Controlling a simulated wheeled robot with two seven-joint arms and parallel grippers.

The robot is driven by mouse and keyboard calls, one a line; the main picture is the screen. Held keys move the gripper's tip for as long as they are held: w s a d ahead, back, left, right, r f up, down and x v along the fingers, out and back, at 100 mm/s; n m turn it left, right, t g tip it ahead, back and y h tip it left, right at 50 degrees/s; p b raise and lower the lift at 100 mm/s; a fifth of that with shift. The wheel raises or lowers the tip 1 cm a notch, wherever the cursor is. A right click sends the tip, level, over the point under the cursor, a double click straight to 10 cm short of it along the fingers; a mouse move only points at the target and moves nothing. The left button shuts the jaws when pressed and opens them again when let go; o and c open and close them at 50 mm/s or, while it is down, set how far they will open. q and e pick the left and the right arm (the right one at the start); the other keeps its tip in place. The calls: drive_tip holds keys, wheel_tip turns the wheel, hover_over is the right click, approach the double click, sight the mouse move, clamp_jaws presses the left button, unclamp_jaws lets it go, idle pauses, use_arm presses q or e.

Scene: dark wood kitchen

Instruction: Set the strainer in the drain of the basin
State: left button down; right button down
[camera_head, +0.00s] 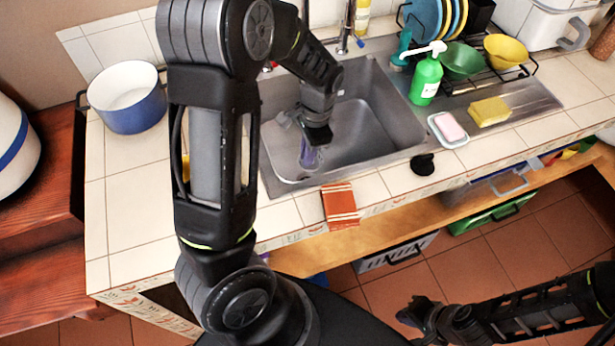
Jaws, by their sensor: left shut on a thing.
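The grey steel basin (368,118) is set in the tiled counter at the middle of the view. My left gripper (314,143) reaches down into its left part and is shut on a purplish, see-through, glass-like thing (310,157), near the basin's front left wall. A small black round piece with a knob (423,164) lies on the counter at the basin's front right; it may be the strainer, but I cannot be sure. The drain cannot be made out; my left gripper and arm cover part of the basin. My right gripper (416,312) is low, in front of the counter; its fingers are unclear.
A green soap bottle (426,80), a soap dish (448,129) and a yellow sponge (489,111) stand right of the basin. A folded orange cloth (340,206) hangs at the front edge. A blue pot (128,98) stands left. The counter's front left is bare.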

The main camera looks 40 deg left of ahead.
use_arm(q)
wheel_tip(320, 180, down, 4)
drive_tip(key=shift+f, duration=0.25)
wheel_tip(320, 180, down, 4)
drive_tip(key=shift+r+p, duration=0.2)
drive_tip(key=shift+p, duration=0.3)
drive_tip(key=shift+f+b, duration=0.3)
drive_tip(key=shift+f, duration=0.05)
drive_tip(key=c, duration=1.5)
unclamp_jaws()
drive_tip(key=shift+c, duration=0.2)
drive_tip(key=shift+r, duration=0.1)
drive_tip(key=r, duration=0.5)
drive_tip(key=w+r+b, duration=0.1)
drive_tip(key=r, duration=0.1)
drive_tip(key=shift+d+r, duration=0.3)
drive_tip(key=shift+r, duration=0.05)
